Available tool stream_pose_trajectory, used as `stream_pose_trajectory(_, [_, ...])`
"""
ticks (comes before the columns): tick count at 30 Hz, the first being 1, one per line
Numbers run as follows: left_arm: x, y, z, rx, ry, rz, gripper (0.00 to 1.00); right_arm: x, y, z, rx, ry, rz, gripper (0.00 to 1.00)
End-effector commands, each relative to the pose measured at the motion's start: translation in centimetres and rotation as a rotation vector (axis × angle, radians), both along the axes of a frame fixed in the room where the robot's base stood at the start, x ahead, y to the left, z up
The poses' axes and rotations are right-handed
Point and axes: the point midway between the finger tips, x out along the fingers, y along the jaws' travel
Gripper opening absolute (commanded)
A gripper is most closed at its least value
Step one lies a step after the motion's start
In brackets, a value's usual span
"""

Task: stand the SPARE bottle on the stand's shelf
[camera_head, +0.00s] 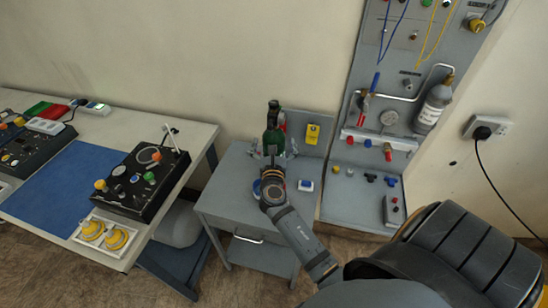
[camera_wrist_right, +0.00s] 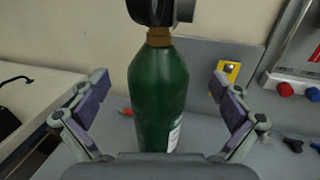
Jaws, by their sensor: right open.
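A green bottle (camera_head: 273,137) with a dark top stands upright on the grey stand with a drawer (camera_head: 232,185), near its back edge. In the right wrist view the green bottle (camera_wrist_right: 158,90) shows a brass-coloured neck and a partly visible white label; I cannot read SPARE on it. My right gripper (camera_head: 276,152) is open at the bottle. Its fingers (camera_wrist_right: 160,100) are spread left and right of the bottle, with visible gaps on both sides. The bottle's base is hidden behind my gripper. My left gripper is not in view.
A yellow tag (camera_head: 312,134) is behind the stand's top. A grey panel (camera_head: 350,165) to the right carries a grey bottle (camera_head: 434,106), a gauge and fittings. A bench (camera_head: 190,135) with a black control box (camera_head: 146,181) stands left. A small white-and-blue item (camera_head: 305,185) lies on the stand.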

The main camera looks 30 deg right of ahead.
Motion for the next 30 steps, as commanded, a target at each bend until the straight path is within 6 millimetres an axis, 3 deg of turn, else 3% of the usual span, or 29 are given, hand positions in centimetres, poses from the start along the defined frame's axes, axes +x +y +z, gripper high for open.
stream_pose_trajectory(3, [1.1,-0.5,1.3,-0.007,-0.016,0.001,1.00,1.9,-1.2,0.4,-0.005,0.000,0.000,1.00])
stream_pose_trajectory(7, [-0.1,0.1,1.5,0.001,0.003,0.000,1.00,3.4,-2.2,0.2,-0.002,-0.001,0.000,1.00])
stream_pose_trajectory(11, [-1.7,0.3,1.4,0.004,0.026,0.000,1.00,3.9,-2.6,-0.1,-0.001,0.000,0.000,1.00])
stream_pose_trajectory(15, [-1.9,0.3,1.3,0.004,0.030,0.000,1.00,3.8,-2.5,-0.1,-0.001,-0.001,0.000,1.00])
stream_pose_trajectory(30, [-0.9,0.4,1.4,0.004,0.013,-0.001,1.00,3.8,-2.5,-0.1,0.000,0.000,0.000,0.33])
